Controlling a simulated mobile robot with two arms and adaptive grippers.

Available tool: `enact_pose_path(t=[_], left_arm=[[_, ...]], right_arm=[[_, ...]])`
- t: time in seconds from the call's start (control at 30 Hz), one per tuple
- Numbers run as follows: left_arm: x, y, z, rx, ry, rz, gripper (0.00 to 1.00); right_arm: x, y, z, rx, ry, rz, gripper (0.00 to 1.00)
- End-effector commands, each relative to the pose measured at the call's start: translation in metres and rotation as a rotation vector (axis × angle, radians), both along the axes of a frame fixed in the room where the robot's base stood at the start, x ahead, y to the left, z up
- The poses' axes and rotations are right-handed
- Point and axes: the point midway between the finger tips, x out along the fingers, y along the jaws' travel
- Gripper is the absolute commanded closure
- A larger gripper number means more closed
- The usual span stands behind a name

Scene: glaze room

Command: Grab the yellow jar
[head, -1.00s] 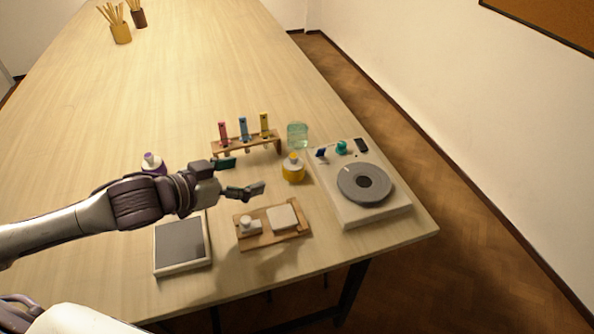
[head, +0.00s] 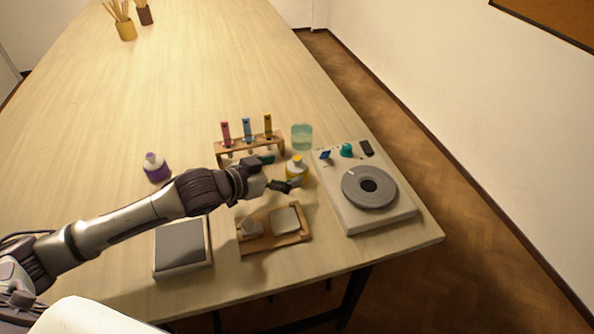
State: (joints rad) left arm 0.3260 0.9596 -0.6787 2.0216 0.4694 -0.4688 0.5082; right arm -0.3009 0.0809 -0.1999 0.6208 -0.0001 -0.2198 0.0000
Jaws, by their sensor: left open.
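The yellow jar (head: 298,172) has a pale top with a yellow cap and stands upright on the table, in front of the test tube rack. My left gripper (head: 282,172) is open and right beside the jar on its left. One finger is in front of the jar's lower left and the other is behind it to the left, near the rack. I cannot tell whether a finger touches the jar. My right gripper is not in view.
Close behind are the wooden rack (head: 222,156) with coloured tubes and a greenish glass beaker (head: 302,136). A white wheel device (head: 386,219) stands to the right. In front lie a wooden tray (head: 262,246) and a grey tablet-like slab (head: 180,247). A purple jar (head: 157,171) stands left.

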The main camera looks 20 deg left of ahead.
Motion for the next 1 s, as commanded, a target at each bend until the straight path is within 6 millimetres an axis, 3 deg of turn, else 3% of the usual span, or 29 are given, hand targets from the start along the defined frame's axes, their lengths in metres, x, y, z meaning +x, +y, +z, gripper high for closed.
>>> enact_pose_path(t=[0.23, 0.57, 1.0], left_arm=[[0.030, -0.015, -0.015, -0.003, -0.001, 0.001, 0.12], [0.035, -0.018, -0.020, 0.001, 0.000, 0.000, 0.12], [0.035, -0.018, -0.020, 0.000, 0.000, 0.000, 0.85]], right_arm=[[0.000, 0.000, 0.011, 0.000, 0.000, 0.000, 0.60], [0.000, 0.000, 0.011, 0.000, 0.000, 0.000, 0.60], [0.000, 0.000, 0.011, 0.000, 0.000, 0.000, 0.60]])
